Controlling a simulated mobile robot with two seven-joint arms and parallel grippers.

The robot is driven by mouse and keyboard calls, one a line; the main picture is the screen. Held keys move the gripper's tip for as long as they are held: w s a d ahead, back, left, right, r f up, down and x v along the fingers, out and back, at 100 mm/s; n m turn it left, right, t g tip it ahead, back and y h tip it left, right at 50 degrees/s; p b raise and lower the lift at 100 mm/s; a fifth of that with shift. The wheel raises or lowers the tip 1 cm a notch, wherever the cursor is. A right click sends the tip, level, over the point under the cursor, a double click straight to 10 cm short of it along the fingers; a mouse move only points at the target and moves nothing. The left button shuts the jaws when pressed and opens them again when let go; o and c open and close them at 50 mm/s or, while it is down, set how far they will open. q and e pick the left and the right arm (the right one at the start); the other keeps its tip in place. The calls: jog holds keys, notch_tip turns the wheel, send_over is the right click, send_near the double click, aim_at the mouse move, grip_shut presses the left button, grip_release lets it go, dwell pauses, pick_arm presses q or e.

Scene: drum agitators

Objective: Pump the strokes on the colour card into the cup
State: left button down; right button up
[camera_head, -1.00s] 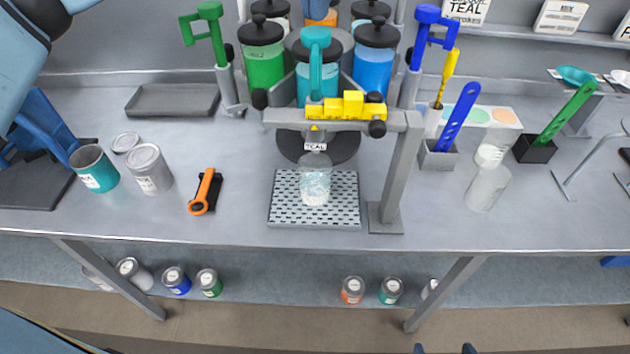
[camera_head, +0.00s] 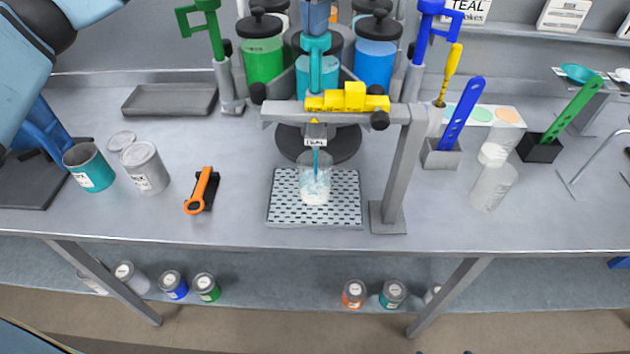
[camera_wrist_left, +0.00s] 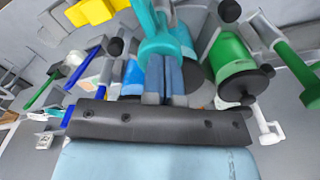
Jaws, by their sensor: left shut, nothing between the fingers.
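The colour card (camera_head: 468,12) on the back shelf reads TEAL, with a smaller, partly cut-off line about strokes. The teal pump (camera_head: 316,62) stands in the middle of the dispenser, behind the yellow blocks; its handle also shows in the left wrist view (camera_wrist_left: 160,35). My left gripper (camera_head: 317,22) is shut and empty at the top of the teal handle. In the left wrist view its fingers (camera_wrist_left: 165,85) are together against or very near the handle. The clear cup (camera_head: 314,182), with white contents, stands on the perforated tray under the TEAL nozzle. A thin teal stream runs down into it.
Green (camera_head: 263,58) and blue (camera_head: 374,62) canisters flank the teal one. A grey post (camera_head: 402,165) stands right of the perforated tray (camera_head: 345,215). Open teal can (camera_head: 90,168), grey can (camera_head: 145,168) and orange-handled tool (camera_head: 200,190) are at left.

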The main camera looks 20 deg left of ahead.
pick_arm(q)
jog(key=shift+f+b, duration=0.75)
jog(key=shift+f, duration=0.5)
jog(key=shift+r, duration=0.1)
jog(key=shift+r+p, duration=1.75)
jog(key=shift+r, duration=1.65)
